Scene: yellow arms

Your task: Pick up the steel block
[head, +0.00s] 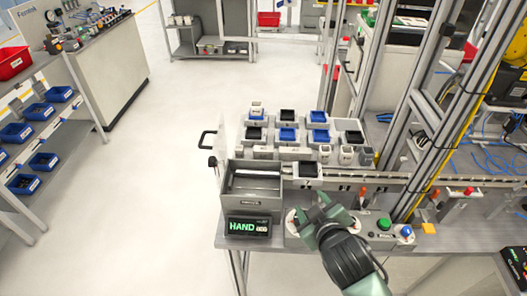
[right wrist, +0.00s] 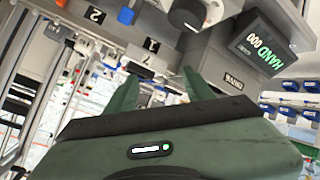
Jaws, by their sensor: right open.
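My right gripper (head: 316,212) is over the front of the workbench, just right of the green HAND display (head: 248,227). In the right wrist view its two green fingers (right wrist: 160,88) stand apart with nothing between them. Several small blocks stand in a row behind the rail: a light one (head: 325,150), a white one (head: 347,154) and a dark grey one (head: 366,156). I cannot tell for certain which is the steel block. The gripper is in front of these blocks and apart from them. My left gripper is not in view.
A grey metal box (head: 253,200) with an open top stands left of the gripper. Holders with black and blue inserts (head: 287,135) stand behind it. A green button (head: 384,224) is at the right. Upright aluminium posts (head: 432,110) rise at the right.

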